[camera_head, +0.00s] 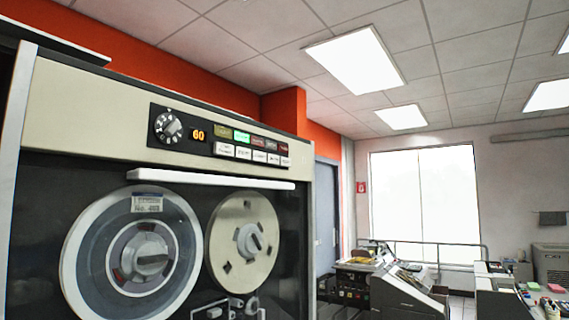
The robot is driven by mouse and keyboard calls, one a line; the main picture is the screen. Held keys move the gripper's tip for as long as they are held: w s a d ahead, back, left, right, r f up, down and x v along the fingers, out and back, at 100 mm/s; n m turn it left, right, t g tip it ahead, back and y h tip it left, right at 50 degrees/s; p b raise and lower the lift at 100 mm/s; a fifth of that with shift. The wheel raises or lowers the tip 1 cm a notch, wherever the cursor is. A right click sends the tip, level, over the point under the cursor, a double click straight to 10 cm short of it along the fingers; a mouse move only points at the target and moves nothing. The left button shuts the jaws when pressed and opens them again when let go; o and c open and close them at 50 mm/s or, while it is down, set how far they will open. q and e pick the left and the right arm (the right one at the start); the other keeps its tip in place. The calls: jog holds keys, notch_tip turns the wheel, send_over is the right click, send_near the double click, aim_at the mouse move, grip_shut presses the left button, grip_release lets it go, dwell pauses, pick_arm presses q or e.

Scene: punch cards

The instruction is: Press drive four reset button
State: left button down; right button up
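A large tape drive (90,100) with a cream top and a dark front fills the left half of the view. Its black control panel (205,132) has a round selector dial (167,127), an orange display (198,134) showing 60, and a row of coloured indicators. The green indicator (241,136) is brightly lit. Below it runs a row of white buttons (243,153). Their labels are too small to read, so I cannot tell which is reset. Whether this is drive four is also unclear. Neither gripper is in view.
A white handle bar (210,179) juts out below the panel, above two tape reels (135,256) (243,240). To the right, office machines (395,287) and a desk with small items (510,300) stand near a bright window (425,205). A blue-grey door (326,215) is behind the drive.

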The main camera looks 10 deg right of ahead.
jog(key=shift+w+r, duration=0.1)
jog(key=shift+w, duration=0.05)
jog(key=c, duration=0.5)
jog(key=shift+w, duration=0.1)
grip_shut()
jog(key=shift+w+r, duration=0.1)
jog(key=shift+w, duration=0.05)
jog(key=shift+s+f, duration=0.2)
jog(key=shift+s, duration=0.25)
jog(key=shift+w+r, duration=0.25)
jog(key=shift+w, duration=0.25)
